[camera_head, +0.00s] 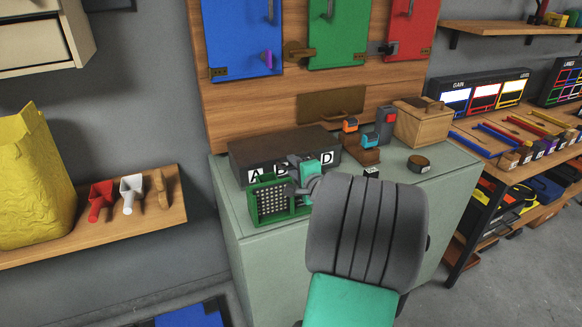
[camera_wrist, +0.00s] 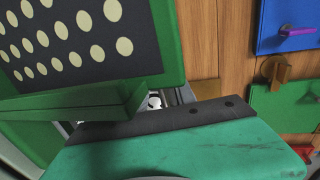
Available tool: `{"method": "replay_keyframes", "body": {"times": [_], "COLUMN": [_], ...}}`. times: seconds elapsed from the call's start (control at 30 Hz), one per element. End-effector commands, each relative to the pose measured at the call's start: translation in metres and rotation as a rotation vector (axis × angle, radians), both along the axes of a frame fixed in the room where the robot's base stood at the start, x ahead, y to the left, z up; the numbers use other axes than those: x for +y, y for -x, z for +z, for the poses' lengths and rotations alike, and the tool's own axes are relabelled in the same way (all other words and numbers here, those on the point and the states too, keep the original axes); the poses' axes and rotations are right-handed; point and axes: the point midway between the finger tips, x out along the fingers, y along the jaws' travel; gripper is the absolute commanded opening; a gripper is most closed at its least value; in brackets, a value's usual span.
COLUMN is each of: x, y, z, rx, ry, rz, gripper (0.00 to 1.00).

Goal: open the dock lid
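No part is plainly marked as the dock lid. A dark box (camera_head: 285,150) with white letter tiles on its front stands on the pale green cabinet, its flat top level. In front of it is a green-framed caddy (camera_head: 256,207) with a dotted dark panel. My gripper (camera_head: 297,185) is at this caddy and the lettered front, partly hidden by my arm. In the wrist view the green frame (camera_wrist: 172,45) and its dotted panel fill the upper left, very close. The fingertips are not clear there, so its opening and any contact cannot be told.
A wooden box (camera_head: 422,122) with a dark handle on top, a round dark puck (camera_head: 418,163) and small orange and blue devices stand to the right on the cabinet (camera_head: 233,228). Blue, green and red doors (camera_head: 337,35) hang on the wooden board behind. Free air lies above the dark box.

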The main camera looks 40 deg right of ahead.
Motion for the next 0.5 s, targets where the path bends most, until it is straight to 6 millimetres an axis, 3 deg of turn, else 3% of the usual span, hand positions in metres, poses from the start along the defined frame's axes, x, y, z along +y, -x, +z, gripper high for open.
{"method": "replay_keyframes", "body": {"times": [0.33,0.5], "x": [-0.0006,0.0000], "y": [-0.0097,-0.0099], "z": [-0.0014,-0.0015], "rx": [0.000,0.000], "ry": [0.001,0.001], "rz": [0.003,0.004], "gripper": [0.31,0.17]}}
